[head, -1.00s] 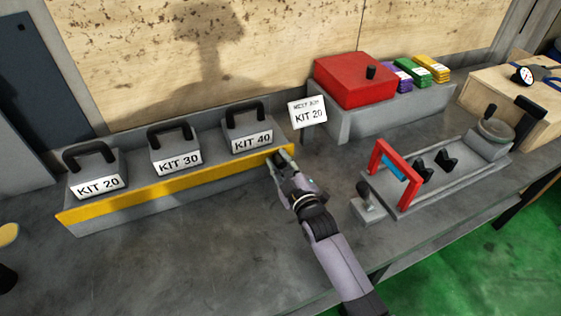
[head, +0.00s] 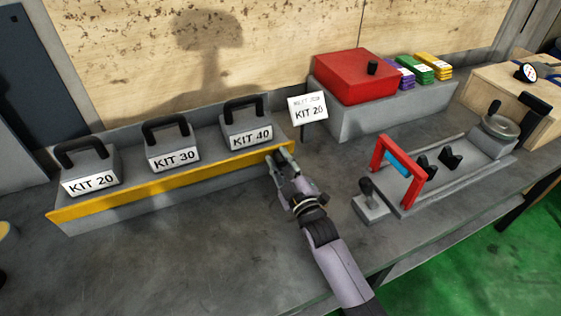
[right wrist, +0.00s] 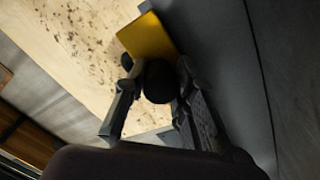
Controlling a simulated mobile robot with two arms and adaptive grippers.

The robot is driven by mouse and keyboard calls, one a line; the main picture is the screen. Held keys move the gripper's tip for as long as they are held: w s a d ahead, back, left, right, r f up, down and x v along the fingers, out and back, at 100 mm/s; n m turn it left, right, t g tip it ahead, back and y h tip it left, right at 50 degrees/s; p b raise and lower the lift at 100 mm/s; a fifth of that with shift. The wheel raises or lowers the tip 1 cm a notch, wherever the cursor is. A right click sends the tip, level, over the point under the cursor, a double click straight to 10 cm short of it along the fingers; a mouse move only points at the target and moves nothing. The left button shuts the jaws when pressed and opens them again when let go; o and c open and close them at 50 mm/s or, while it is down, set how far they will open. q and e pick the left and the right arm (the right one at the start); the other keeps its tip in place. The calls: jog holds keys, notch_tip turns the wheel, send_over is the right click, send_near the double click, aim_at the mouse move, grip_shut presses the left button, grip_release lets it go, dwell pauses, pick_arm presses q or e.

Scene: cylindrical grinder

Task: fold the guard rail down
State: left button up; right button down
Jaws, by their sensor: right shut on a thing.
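The yellow guard rail (head: 170,183) stands upright along the front of the grey shelf with the kit boxes. Its right end also shows in the right wrist view (right wrist: 150,38). My right gripper (head: 283,153) is at the rail's right end, shut on a dark round knob (right wrist: 160,82) there. The fingers hide most of the knob in the head view. My left gripper is not in view.
Boxes KIT 20 (head: 89,170), KIT 30 (head: 172,147) and KIT 40 (head: 246,124) stand behind the rail. A KIT 20 sign (head: 308,108) stands to the right. The grinder fixture with a red frame (head: 402,157) is farther right. The bench before the rail is clear.

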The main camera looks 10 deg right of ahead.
jog(key=c, duration=1.3)
grip_release()
jog(key=shift+c, duration=0.2)
jog(key=v, duration=1.2)
jog(key=shift+f, duration=0.1)
